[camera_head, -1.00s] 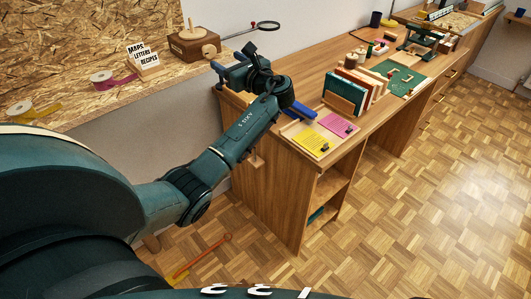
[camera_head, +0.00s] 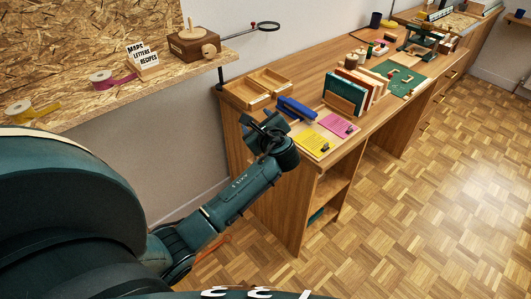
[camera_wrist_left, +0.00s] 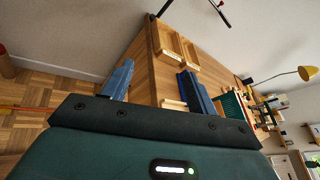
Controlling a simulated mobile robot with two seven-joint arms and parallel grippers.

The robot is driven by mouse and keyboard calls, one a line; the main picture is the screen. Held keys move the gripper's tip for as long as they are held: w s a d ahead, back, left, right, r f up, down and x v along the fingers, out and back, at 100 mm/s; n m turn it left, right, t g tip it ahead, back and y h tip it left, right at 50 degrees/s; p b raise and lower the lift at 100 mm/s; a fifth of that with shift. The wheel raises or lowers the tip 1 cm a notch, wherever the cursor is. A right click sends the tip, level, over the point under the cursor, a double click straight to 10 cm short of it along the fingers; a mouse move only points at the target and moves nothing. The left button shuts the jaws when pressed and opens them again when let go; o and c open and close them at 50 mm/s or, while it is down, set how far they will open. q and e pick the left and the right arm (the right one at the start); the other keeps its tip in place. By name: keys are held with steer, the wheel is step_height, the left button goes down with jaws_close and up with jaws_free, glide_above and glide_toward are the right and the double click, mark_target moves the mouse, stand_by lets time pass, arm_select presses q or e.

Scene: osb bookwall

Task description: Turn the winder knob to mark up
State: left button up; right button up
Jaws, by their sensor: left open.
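The winder appears to be the brown wooden box (camera_head: 190,42) on the shelf at upper left in the head view. A round pale wooden knob (camera_head: 209,50) sits on its front face; I cannot make out its mark. My left gripper (camera_head: 264,122) is open and empty, in front of the desk's left end, lower than the knob and to its right, well apart from it. In the left wrist view its two blue fingers (camera_wrist_left: 157,78) stand apart with nothing held between them. My right gripper is not in view.
On the desk are a wooden tray (camera_head: 247,92), a long blue object (camera_head: 296,108), note pads (camera_head: 312,141) and books (camera_head: 350,92).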

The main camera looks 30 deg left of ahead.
arm_select(q)
steer(key=s+d+f+n+h, duration=0.1)
steer(key=s+d+f+h, duration=0.2)
steer(key=f, duration=0.3)
steer(key=shift+d+f+n+t+h, duration=0.4)
steer(key=shift+d, duration=0.4)
